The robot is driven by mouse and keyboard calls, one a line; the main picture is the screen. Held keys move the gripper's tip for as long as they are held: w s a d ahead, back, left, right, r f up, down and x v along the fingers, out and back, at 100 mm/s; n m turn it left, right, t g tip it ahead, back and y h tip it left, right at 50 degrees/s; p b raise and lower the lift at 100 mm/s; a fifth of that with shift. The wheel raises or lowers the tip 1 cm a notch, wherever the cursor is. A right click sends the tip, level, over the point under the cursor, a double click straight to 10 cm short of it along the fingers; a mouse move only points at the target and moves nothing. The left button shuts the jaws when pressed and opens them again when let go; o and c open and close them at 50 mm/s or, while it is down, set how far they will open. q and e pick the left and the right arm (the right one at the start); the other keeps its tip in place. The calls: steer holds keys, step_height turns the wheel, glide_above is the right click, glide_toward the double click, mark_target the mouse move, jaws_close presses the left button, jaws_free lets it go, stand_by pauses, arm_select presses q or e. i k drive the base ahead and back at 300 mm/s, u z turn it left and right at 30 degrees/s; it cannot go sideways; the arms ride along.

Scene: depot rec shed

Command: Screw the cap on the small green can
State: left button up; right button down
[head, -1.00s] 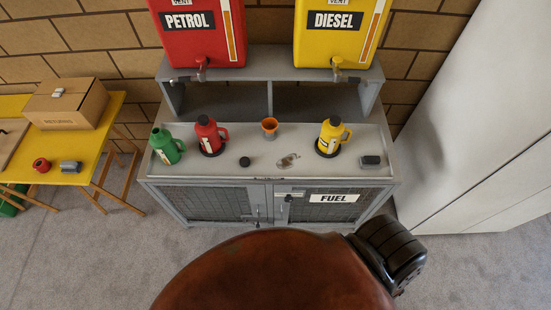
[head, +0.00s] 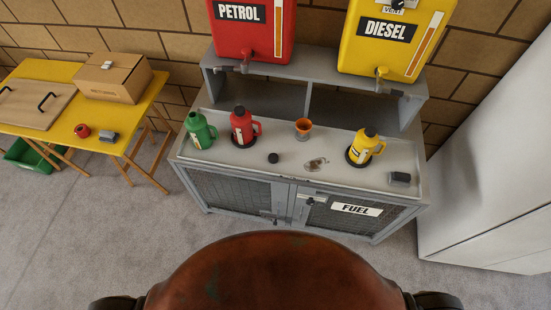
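The small green can (head: 200,131) stands upright at the left end of the grey fuel cabinet's worktop (head: 235,163). Its top shows no black cap like those on the red and yellow cans. A small round black cap (head: 273,158) lies on the worktop, to the right of and nearer than the green can, apart from it. Neither of my grippers is in view; only dark parts of my body show at the bottom edge.
A red can (head: 242,128), an orange cup-like piece (head: 303,129), a small clear-and-brown item (head: 315,164), a yellow can (head: 364,147) and a grey block (head: 399,179) share the worktop. Red petrol (head: 265,40) and yellow diesel (head: 390,50) tanks stand behind. A yellow table (head: 55,120) is left; white cabinet (head: 490,160) right.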

mark_target(197, 127)
steer(key=k, duration=0.65)
steer(key=z, duration=0.3)
steer(key=i, duration=1.15)
steer(key=z, duration=0.55)
